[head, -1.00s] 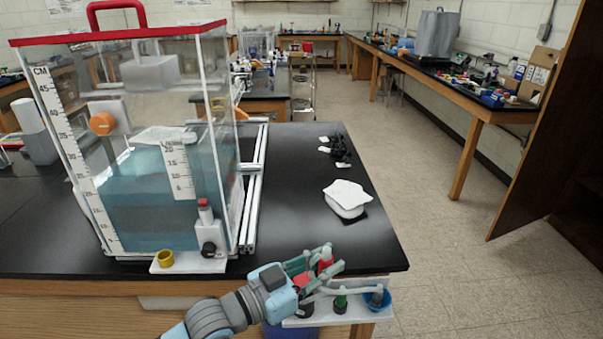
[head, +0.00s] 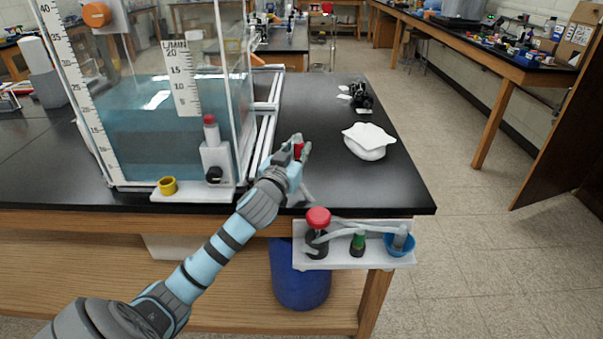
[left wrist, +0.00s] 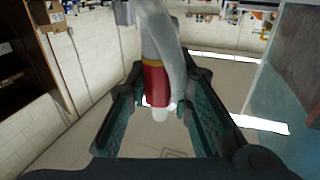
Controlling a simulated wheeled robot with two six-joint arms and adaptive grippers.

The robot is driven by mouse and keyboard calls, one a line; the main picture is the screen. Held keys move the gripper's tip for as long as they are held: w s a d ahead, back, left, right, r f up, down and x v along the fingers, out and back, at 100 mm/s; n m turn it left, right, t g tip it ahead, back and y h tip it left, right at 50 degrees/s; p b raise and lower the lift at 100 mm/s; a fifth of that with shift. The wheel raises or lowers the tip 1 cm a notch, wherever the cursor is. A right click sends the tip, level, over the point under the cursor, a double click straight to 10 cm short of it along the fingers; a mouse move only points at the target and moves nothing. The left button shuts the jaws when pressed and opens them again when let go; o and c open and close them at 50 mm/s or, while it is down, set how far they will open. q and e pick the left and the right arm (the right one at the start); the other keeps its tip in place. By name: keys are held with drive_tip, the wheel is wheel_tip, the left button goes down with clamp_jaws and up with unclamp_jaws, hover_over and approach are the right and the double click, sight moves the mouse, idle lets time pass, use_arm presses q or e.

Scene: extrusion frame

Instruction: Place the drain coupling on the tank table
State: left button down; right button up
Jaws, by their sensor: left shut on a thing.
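My left gripper (head: 297,148) is shut on the drain coupling (head: 299,151), a red fitting that shows small between the fingers in the head view. In the left wrist view the coupling (left wrist: 156,85) is red with a yellowish band and a white tip, and a thick grey hose (left wrist: 160,35) runs from it. The gripper is over the front part of the black-topped tank table (head: 330,185), right of the water tank (head: 150,130). I cannot tell how high the coupling is above the table. My right gripper is not in view.
A white shelf (head: 340,263) at the table's front edge holds a red-capped fitting (head: 318,217), a green-topped fitting (head: 358,240) and a blue cup (head: 398,246). A white cloth-like pile (head: 369,140) lies right of the gripper. A yellow ring (head: 167,186) sits before the tank.

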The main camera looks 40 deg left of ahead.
use_arm(q)
drive_tip(key=shift+f+b, duration=0.95)
drive_tip(key=shift+f, duration=2.25)
drive_tip(key=c, duration=1.4)
unclamp_jaws()
drive_tip(key=shift+d, duration=0.1)
drive_tip(key=shift+c, duration=0.2)
drive_tip(key=shift+r, duration=0.1)
drive_tip(key=shift+r, duration=0.15)
drive_tip(key=v, duration=1.2)
drive_tip(key=shift+p, duration=0.45)
